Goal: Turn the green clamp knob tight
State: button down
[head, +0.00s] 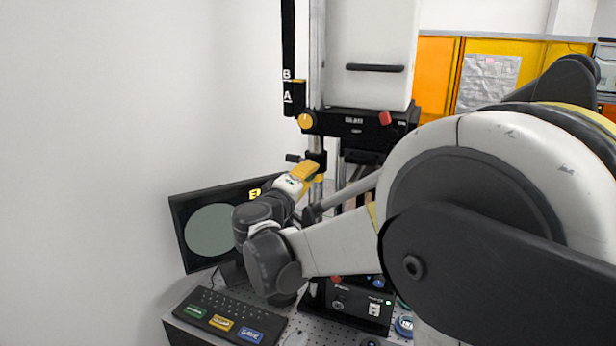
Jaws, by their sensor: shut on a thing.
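My gripper (312,168) is at the upright metal column (316,60), just beside a dark clamp collar (317,157) with a short black lever sticking out to its left. The gripper is small in the head view and seen from behind, with yellow and white parts. It is shut at the collar. No green knob shows there; the gripper hides what lies between its fingers. Whether the knob is turned tight cannot be seen.
A yellow knob (306,121) and a red knob (385,118) sit above on the instrument head. A monitor (205,232) stands left, behind a keyboard (226,313) with coloured keys. A black control box (358,306) stands below. My arm covers the right side.

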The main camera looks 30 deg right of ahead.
jog(key=shift+n, duration=0.5)
jog(key=c, duration=1.1)
grip_release()
jog(key=v, duration=1.2)
